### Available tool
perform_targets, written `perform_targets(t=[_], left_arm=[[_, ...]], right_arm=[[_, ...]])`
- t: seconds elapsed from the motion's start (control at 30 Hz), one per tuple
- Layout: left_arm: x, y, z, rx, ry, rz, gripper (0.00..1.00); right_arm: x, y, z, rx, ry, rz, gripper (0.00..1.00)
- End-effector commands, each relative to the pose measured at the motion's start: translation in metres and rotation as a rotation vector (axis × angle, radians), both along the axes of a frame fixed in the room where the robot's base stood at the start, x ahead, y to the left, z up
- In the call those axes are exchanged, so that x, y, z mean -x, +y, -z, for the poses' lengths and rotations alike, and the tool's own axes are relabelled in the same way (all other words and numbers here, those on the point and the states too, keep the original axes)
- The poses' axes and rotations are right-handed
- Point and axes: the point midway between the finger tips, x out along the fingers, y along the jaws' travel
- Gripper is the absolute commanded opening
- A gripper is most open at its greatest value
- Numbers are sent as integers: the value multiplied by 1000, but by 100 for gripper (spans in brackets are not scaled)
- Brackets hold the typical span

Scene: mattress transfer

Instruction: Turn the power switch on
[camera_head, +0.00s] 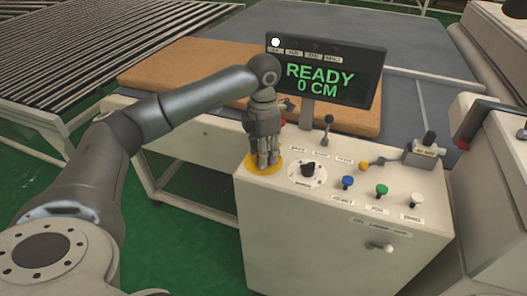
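The control console (341,261) is a cream box with several knobs and levers on its sloped top. My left gripper (267,163) points down over a yellow disc (256,171) at the console's left end. Its fingers hide whatever stands in the disc's middle, and I cannot tell if they are open or shut on it. A black rotary knob (307,169) sits on a white dial right of the gripper. The small labels are too blurred to tell which control is the power switch. The display (325,75) is lit and reads "READY 0 CM". My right gripper is out of view.
Blue (347,182), green (382,189) and white (416,199) knobs line the console's front edge. A black lever (326,127) and a yellow-tipped lever (366,166) stand behind. A tan mattress (158,69) lies behind the console. A slatted conveyor (90,45) is at left.

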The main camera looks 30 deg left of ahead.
Motion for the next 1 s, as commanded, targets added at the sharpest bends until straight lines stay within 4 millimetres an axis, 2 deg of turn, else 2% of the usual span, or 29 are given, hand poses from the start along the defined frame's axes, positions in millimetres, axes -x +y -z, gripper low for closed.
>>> perform_targets(t=[0.33,0.47,0.57,0.9,1.0], left_arm=[[1,0,1,0,4,-1,55],[0,0,-6,0,1,-1,55],[0,0,-20,1,0,-1,55],[0,-1,-95,1,-1,0,55],[0,0,-106,-1,1,0,55]], right_arm=[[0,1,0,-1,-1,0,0],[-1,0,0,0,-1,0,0],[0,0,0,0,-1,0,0],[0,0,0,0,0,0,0],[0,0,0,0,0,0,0]])
